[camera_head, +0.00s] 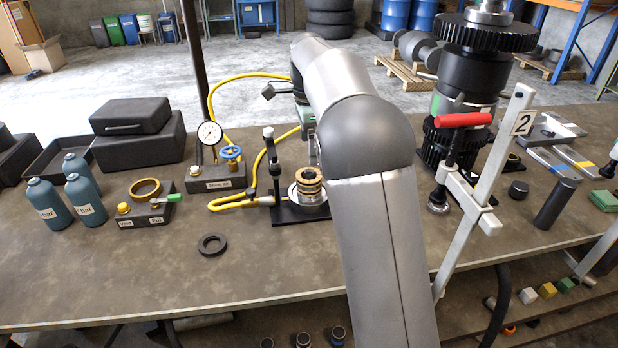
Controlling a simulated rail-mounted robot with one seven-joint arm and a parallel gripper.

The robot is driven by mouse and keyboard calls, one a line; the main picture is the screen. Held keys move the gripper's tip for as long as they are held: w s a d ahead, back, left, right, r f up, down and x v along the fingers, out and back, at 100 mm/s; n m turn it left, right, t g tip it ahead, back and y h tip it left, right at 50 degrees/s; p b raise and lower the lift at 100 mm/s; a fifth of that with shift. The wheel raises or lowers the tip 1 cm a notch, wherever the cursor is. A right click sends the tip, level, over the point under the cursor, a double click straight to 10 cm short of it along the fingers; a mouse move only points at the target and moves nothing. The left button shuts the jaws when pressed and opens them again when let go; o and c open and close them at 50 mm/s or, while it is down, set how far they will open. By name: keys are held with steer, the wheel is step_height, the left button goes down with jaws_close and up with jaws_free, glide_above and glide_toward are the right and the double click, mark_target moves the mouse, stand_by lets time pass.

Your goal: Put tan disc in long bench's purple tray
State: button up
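A short stack of tan and dark ring-like layers (311,187) sits on a round silver seat on a small black stand. I cannot tell which layer, if any, is the tan disc. My gripper (312,152) hangs just above or beside this stack, mostly hidden behind my own arm. Whether its fingers are open or touch the stack cannot be told. A tan-gold ring (145,187) lies on a black labelled block at the left. No purple tray is visible.
The long bench (240,265) has clear room in front, around a flat black ring (212,244). Blue bottles (83,187), a black case (140,150) and a gauge (209,133) stand left. A red-handled clamp (464,120) and a gear column (470,75) stand right.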

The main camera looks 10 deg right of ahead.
mark_target(307, 171)
steer(key=f, duration=0.2)
steer(key=f+p, duration=0.1)
steer(key=f, duration=0.5)
steer(key=shift+w+a+f, duration=0.1)
steer(key=shift+a+f, duration=0.05)
steer(key=shift+a, duration=0.1)
steer(key=c, duration=1.2)
steer(key=shift+c, duration=0.3)
steer(key=shift+r, duration=0.2)
